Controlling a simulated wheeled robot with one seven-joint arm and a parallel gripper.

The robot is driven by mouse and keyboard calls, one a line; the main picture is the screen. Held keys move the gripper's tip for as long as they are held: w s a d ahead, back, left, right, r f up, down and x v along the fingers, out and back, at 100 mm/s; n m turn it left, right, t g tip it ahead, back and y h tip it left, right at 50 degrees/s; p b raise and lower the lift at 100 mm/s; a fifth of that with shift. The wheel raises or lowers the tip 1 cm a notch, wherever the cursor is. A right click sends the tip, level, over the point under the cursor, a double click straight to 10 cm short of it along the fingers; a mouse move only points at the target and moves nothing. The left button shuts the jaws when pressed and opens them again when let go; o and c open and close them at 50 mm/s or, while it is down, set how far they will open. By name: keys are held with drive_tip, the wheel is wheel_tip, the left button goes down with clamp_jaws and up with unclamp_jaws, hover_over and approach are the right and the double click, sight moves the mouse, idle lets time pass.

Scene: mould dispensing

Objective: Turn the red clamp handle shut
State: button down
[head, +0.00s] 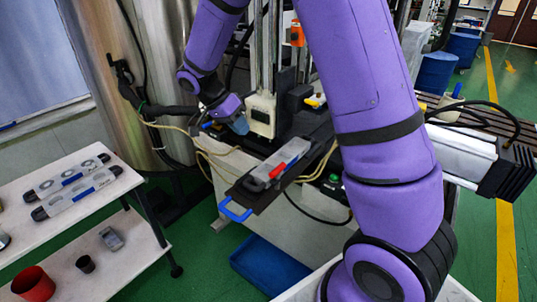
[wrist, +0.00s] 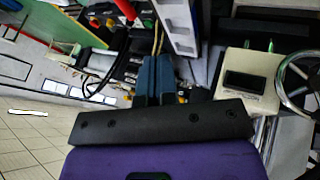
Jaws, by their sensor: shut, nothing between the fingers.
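The red clamp handle (head: 278,170) lies on a grey mould block (head: 262,177) on the dark plate at the front of the machine. It lies roughly along the block; whether the clamp is open or shut I cannot tell. My gripper (head: 240,125) is above and behind the handle, to its left, and apart from it. In the wrist view its two blue fingers (wrist: 154,72) are together with nothing between them. A red piece (wrist: 125,9) shows at the top of the wrist view; I cannot tell whether it is the handle.
A blue pull handle (head: 235,212) sticks out at the plate's front. A cream box with a dark display (head: 261,114) stands close beside my gripper. Loose cables (head: 205,150) hang to the left. A white table (head: 60,180) holds grey moulds. A blue bin (head: 268,266) is on the floor.

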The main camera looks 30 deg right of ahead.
sight(277, 178)
drive_tip(key=x, duration=1)
drive_tip(key=shift+f, duration=0.15)
drive_tip(key=shift+s+d, duration=0.2)
drive_tip(key=shift+s, duration=0.4)
drive_tip(key=shift+s+d, duration=0.2)
drive_tip(key=shift+s, duration=0.4)
drive_tip(key=shift+s+d+f, duration=0.2)
drive_tip(key=shift+s, duration=0.35)
